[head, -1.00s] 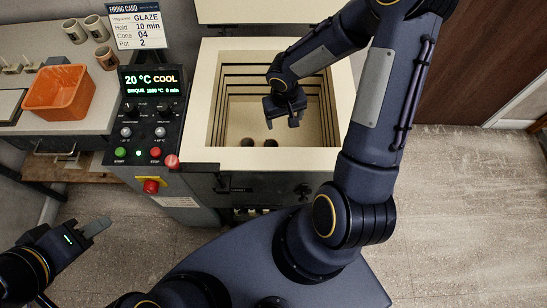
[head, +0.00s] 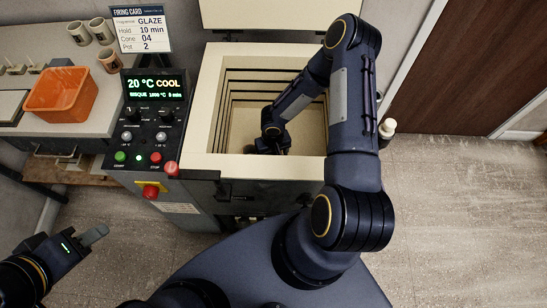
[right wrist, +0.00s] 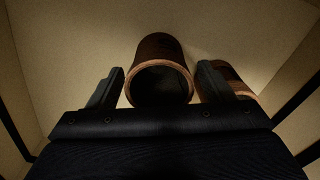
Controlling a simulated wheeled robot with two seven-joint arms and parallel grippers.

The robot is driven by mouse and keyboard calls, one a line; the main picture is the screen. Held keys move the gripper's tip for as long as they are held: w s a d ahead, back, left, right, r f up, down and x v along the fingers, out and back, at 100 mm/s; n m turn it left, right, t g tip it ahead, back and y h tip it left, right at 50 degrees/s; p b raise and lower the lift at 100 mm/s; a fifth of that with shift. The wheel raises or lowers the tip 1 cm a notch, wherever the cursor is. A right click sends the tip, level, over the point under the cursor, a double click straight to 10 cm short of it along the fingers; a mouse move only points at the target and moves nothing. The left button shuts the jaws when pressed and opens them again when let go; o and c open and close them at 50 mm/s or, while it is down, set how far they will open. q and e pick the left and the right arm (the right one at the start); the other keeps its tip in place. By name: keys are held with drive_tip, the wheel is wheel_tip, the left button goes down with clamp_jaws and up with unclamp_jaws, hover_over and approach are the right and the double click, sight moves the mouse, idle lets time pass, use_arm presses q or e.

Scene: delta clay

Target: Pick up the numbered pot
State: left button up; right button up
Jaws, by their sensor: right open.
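In the right wrist view a dark brown pot (right wrist: 160,62) with a lighter rim lies between the two fingers of my right gripper (right wrist: 162,78). The fingers are apart, one on each side, with visible gaps to the pot. A faint dark mark shows on its side, but I cannot read a number. A second brown pot (right wrist: 236,82) is partly hidden behind the right finger. In the head view my right gripper (head: 268,146) is down inside the kiln (head: 208,110) and hides the pots. My left gripper (head: 93,236) hangs at lower left, away from the kiln; its jaw opening is not clear.
A firing card (head: 140,30) reads Pot 2. The control panel (head: 148,120) shows 20 °C COOL. An orange bin (head: 62,93) and several small cups (head: 110,60) stand on the left counter. The kiln walls closely surround my right gripper; its lid (head: 265,14) is up.

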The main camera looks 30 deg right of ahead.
drive_tip(key=shift+f, duration=0.1)
drive_tip(key=c, duration=1.1)
wheel_tip(320, 180, up, 10)
wheel_tip(320, 180, up, 21)
drive_tip(key=p, duration=1.4)
